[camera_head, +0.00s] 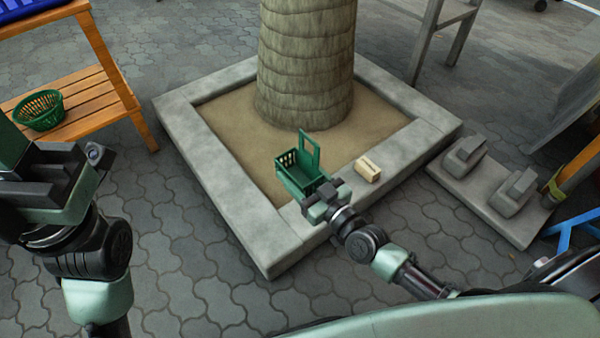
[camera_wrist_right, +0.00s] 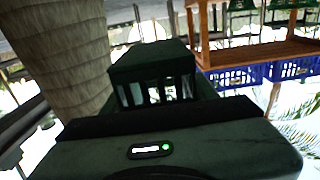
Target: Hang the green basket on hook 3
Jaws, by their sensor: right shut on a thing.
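The green basket (camera_head: 297,177), a small rectangular one with slotted sides and an upright handle, shows in the head view over the sandy planter. My right gripper (camera_head: 322,197) is shut on its near side. In the right wrist view the basket (camera_wrist_right: 150,75) looks dark green and fills the middle, just beyond the gripper; the fingertips are hidden there. My left gripper (camera_head: 40,170) is at the left edge of the head view, away from the basket; its finger opening is not clear. I cannot make out hook 3 in either view.
A palm trunk (camera_head: 305,65) rises behind the basket from a square stone-edged planter (camera_head: 225,205). A small pale box (camera_head: 368,169) lies to the right. A wooden shelf (camera_head: 85,100) at left holds a round green basket (camera_head: 39,110). Grey blocks (camera_head: 465,155) stand at right.

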